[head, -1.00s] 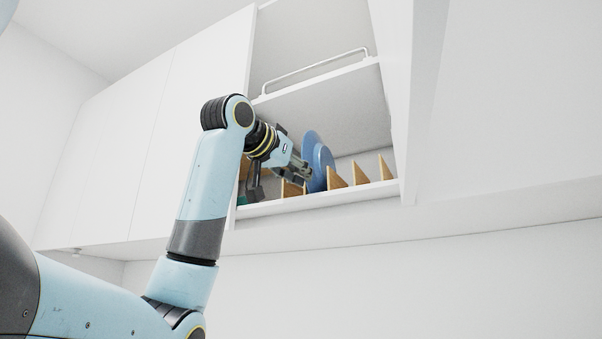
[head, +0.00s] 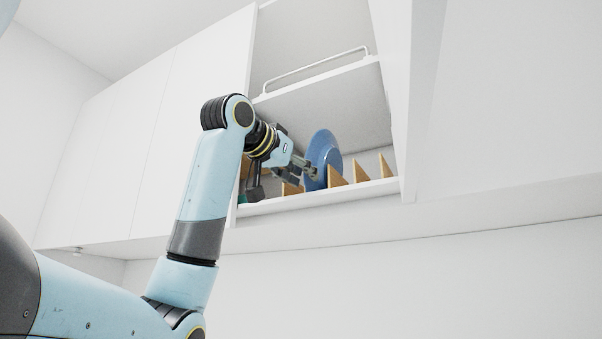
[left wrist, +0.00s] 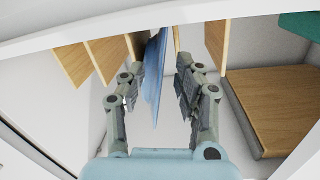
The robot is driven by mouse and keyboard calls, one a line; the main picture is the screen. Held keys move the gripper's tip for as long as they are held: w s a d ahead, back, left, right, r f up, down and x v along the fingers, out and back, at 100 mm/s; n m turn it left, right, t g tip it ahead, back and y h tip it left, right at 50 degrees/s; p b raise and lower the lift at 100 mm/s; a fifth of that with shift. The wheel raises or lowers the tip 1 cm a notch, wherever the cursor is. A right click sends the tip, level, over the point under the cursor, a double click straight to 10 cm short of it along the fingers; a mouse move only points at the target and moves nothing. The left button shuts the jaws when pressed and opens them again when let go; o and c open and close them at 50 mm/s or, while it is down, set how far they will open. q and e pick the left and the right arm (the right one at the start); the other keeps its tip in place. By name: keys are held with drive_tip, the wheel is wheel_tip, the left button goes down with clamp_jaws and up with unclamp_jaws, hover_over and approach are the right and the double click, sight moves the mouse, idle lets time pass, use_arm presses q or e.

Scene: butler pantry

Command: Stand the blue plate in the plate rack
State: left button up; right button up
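The blue plate (head: 323,158) stands on edge, a little tilted, among the wooden dividers of the plate rack (head: 337,177) on the lower cabinet shelf. My left gripper (head: 306,170) is just left of the plate in the head view. In the left wrist view, its fingers (left wrist: 160,88) are spread wide. The plate (left wrist: 153,72) appears nearly edge-on between them, close to the left finger; I cannot tell whether they touch. Rack dividers (left wrist: 108,58) rise to the left, another to the right. The plate's lower edge is hidden in the head view. My right gripper is not in view.
The cabinet's right side wall (head: 397,90) and the shelf's front edge (head: 320,198) bound the opening. An upper shelf with a white rail (head: 315,72) is above. A wooden board (left wrist: 270,100) and a teal item (left wrist: 300,24) lie right in the wrist view.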

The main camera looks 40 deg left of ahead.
use_arm(q)
drive_tip(key=shift+s, duration=0.1)
drive_tip(key=s+d, duration=0.2)
drive_tip(key=s, duration=0.9)
drive_tip(key=shift+s+r, duration=0.35)
drive_tip(key=shift+r, duration=0.1)
